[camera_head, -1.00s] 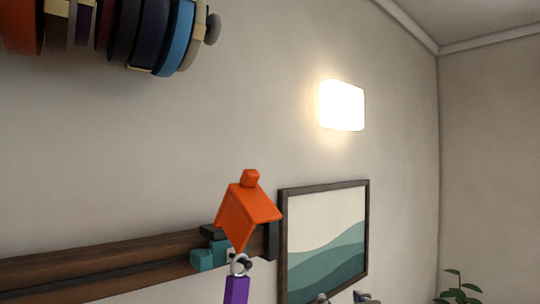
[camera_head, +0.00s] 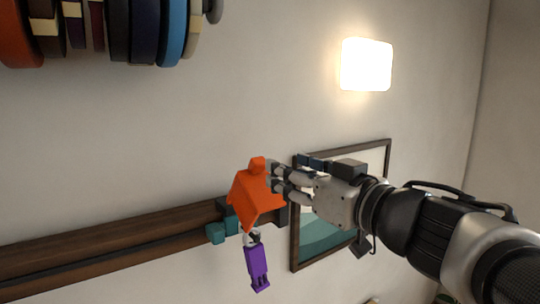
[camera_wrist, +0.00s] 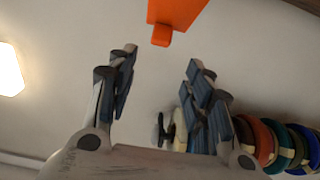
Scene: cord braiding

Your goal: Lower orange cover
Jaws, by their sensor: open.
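The orange cover (camera_head: 256,197) is raised and tilted at the right end of the wooden rail, with a small knob on its top edge. It also shows in the wrist view (camera_wrist: 178,12) at the top, its knob pointing between and beyond my fingertips. My gripper (camera_head: 275,176) is open beside the cover's upper right side in the head view. In the wrist view the fingers (camera_wrist: 160,58) are spread, with nothing between them. Whether a finger touches the cover is unclear.
The wooden rail (camera_head: 110,250) runs along the wall to the left. A framed picture (camera_head: 320,236) hangs behind my arm. Several coloured spools (camera_head: 145,30) sit upper left. A lit wall lamp (camera_head: 366,65) is upper right. The wall above the cover is clear.

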